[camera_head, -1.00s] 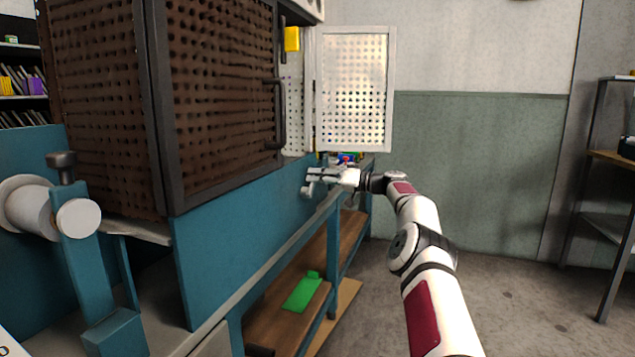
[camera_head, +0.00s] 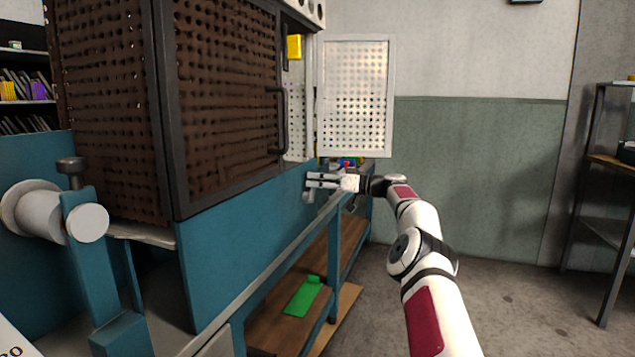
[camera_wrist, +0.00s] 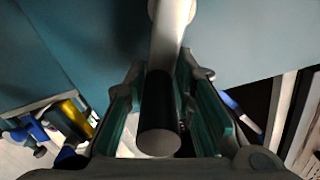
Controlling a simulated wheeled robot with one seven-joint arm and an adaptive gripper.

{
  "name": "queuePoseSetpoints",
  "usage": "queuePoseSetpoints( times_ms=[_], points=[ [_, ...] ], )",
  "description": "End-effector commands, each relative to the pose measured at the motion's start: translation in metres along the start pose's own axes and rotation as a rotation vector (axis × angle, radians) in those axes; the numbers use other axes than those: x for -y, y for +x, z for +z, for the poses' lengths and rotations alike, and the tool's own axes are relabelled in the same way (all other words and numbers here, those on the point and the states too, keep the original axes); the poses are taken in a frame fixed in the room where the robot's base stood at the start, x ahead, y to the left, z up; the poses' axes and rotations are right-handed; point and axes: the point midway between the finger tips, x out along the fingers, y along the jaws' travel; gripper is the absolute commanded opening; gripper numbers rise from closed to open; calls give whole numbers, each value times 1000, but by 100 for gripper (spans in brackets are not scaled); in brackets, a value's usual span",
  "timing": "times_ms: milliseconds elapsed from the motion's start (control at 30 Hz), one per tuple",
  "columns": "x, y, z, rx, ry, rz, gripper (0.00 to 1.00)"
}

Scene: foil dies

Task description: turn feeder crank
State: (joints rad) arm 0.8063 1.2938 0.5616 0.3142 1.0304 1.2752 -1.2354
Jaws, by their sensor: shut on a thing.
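The feeder crank has a dark cylindrical handle (camera_wrist: 159,115) on a pale shaft (camera_wrist: 172,35) in the wrist view. My gripper (camera_wrist: 163,82) has its greenish finger pads on both sides of the handle and is shut on it. The handle's end points toward the wrist camera. In the head view my gripper (camera_head: 312,181) is at the side of the blue machine body (camera_head: 240,235), below the open perforated door. A small pale piece of the crank (camera_head: 308,196) shows just below the fingers; the rest of it is hidden or too small to tell.
The white perforated door (camera_head: 356,95) stands open above my gripper. A rusty mesh guard (camera_head: 225,95) with a dark handle is at its left. A lower wooden shelf (camera_head: 270,318) holds a green piece (camera_head: 303,297).

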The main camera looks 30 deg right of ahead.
Motion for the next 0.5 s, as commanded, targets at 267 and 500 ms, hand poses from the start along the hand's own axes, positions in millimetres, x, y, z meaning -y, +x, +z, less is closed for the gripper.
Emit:
queuePoseSetpoints(
  times_ms=[267, 500],
  points=[
    [-3, 1, 2, 2, 0, 9, 40],
    [-2, -2, 0, 0, 1, 8, 40]
  ],
)
